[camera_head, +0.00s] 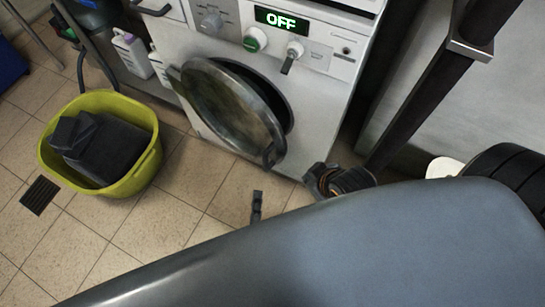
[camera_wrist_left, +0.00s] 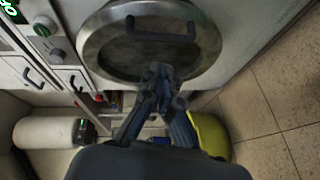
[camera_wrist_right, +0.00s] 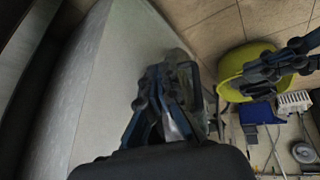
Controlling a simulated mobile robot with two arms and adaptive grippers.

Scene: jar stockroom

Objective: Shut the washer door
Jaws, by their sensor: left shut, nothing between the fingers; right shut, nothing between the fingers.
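The washer (camera_head: 215,145) has a white front, and its display (camera_head: 282,20) reads OFF. Its round, grey-rimmed door (camera_head: 228,105) stands ajar, with a dark gap along its right side. The door's dark handle (camera_head: 269,155) is at the lower right of the rim. My left gripper (camera_head: 257,203) is shut and empty, below the door and apart from it in the head view. In the left wrist view its fingers (camera_wrist_left: 160,75) overlap the door's rim; contact cannot be told. My right gripper (camera_head: 322,180) is shut and empty by the washer's lower right corner; it also shows in the right wrist view (camera_wrist_right: 168,75).
A yellow-green tub (camera_head: 150,165) holding dark cloth stands on the tiled floor left of the washer. White bottles (camera_head: 132,53) stand behind it. A dark post (camera_head: 420,85) rises right of the washer.

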